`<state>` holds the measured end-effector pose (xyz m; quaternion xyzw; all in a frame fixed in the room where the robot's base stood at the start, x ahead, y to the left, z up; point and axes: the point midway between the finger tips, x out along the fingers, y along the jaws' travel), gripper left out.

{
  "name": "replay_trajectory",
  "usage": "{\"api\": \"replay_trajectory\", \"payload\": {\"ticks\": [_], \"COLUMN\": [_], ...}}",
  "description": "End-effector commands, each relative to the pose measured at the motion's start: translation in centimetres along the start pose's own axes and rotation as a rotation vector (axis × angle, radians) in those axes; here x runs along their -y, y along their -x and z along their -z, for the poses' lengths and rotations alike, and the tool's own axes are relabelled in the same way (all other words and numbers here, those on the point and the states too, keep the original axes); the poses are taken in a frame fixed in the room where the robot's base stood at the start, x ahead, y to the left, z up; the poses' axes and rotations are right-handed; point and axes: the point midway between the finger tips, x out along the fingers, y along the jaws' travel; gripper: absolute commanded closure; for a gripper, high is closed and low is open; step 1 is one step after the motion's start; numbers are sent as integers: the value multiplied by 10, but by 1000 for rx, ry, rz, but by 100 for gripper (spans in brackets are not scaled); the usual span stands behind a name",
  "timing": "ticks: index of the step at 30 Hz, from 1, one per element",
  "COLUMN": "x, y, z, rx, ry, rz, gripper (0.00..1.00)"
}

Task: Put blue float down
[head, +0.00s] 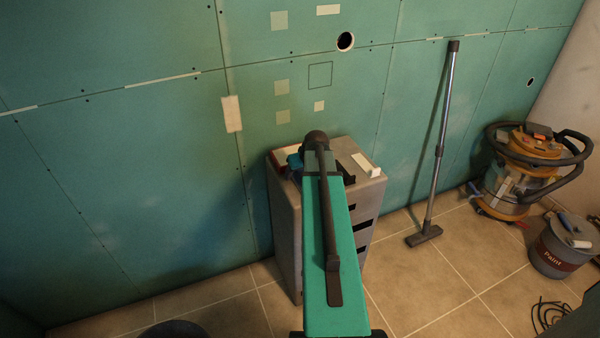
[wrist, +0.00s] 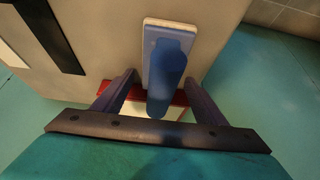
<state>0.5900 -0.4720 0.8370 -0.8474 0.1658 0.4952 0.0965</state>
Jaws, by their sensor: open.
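The blue float (wrist: 168,62) has a blue handle and a pale, light-edged plate. In the wrist view it lies on the top of the grey cabinet (wrist: 110,30). My gripper (wrist: 160,82) is open, with one finger on each side of the near end of the float's handle. I see gaps between the fingers and the handle. In the head view my arm covers most of this spot, and only a small blue patch (head: 295,161) shows left of the arm; I cannot tell what it belongs to.
A red-edged thing (wrist: 133,91) lies under the handle's near end. A white block (head: 366,165) sits on the cabinet's right side in the head view. A vacuum cleaner (head: 528,165), its upright tube (head: 440,140) and a paint bucket (head: 560,248) stand to the right. Green plasterboard (head: 120,180) rises behind.

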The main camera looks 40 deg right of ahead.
Motion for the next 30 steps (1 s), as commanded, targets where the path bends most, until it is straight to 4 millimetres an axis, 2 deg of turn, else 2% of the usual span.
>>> {"api": "replay_trajectory", "payload": {"ticks": [11,30], "x": [0,0], "y": [12,82], "z": [1,0], "rx": [-1,-2], "ry": [0,0], "rz": [-1,-1], "gripper": [35,35]}}
